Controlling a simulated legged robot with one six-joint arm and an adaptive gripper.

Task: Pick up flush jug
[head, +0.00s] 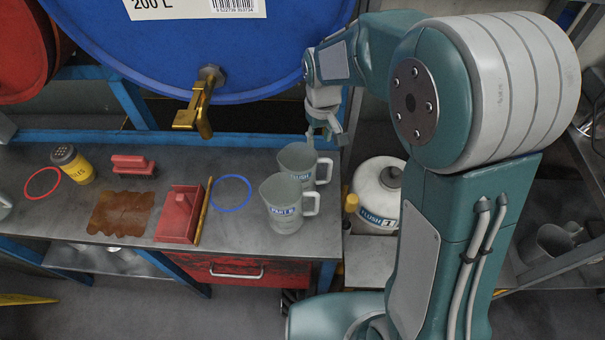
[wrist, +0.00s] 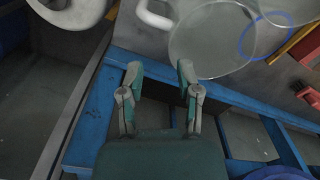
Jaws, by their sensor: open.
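The flush jug (head: 297,162) is a grey translucent jug with a FLUSH label, standing upright on the bench's right end, its handle to the right. A similar PART B jug (head: 284,205) stands in front of it and partly hides it. My gripper (head: 323,132) is open and empty, behind and above the flush jug, near its handle side. In the wrist view my gripper's fingers (wrist: 160,75) are apart with only the blue frame and floor between them. The flush jug (wrist: 210,45) is beyond the right finger, its handle at the top.
A blue drum with a brass tap (head: 198,105) hangs over the bench's back. A white FLUSH container (head: 376,195) stands right of the bench. A blue ring (head: 231,178), yellow stick (head: 204,212) and red tray (head: 180,215) lie left of the jugs.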

